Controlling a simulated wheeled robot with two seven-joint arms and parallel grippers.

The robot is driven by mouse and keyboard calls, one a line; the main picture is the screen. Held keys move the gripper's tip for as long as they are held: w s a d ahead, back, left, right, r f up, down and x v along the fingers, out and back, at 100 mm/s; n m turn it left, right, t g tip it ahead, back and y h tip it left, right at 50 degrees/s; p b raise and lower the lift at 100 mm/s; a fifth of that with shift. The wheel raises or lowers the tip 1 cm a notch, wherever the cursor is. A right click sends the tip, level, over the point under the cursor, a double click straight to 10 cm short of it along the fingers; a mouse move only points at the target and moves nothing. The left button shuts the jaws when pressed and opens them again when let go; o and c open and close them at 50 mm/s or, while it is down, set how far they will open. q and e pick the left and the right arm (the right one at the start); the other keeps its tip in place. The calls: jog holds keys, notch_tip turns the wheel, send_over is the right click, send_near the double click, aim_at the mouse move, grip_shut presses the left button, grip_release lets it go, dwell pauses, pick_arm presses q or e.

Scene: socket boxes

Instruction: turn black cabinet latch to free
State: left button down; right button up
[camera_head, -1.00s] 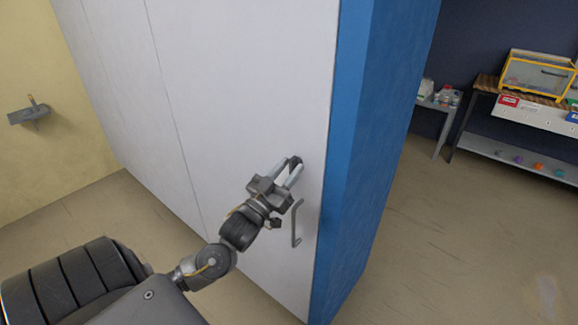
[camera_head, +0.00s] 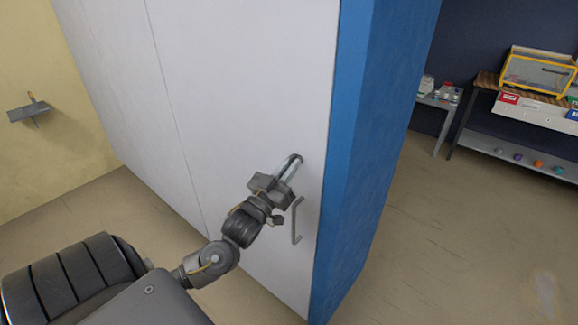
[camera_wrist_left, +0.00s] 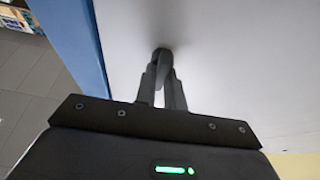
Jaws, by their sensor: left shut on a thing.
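The cabinet (camera_head: 235,80) has a white front and a blue side (camera_head: 365,150). Its black latch (camera_head: 296,158) sits on the white front near the blue edge, above a grey bar handle (camera_head: 297,222). My left gripper (camera_head: 290,168) is shut on the latch, with its fingers close together on either side of it. In the left wrist view the dark latch (camera_wrist_left: 162,56) stands out from the white panel between the fingertips of my left gripper (camera_wrist_left: 163,80). The fingers hide part of the latch, so its exact angle is hard to tell. My right gripper is not in view.
The grey handle is just below my left gripper. A wall shelf (camera_head: 28,111) is at the far left. A side table (camera_head: 440,103) and a wooden-topped bench (camera_head: 487,82) with a yellow-framed case (camera_head: 538,72) stand at the right. The floor (camera_head: 450,250) at the right is clear.

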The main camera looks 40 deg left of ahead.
pick_arm(q)
jog(key=n+g+y+p, duration=0.2)
jog(key=n+p, duration=0.2)
jog(key=n, duration=0.3)
jog(key=n+g+y+p, duration=0.2)
jog(key=n+p, duration=0.2)
jog(key=n, duration=0.3)
jog(key=n+g+y+p, duration=0.2)
jog(key=n+p, duration=0.2)
jog(key=n, duration=0.3)
jog(key=shift+d+r+n+y, duration=0.1)
jog(key=shift+n+y, duration=0.2)
jog(key=c, duration=1.5)
grip_release()
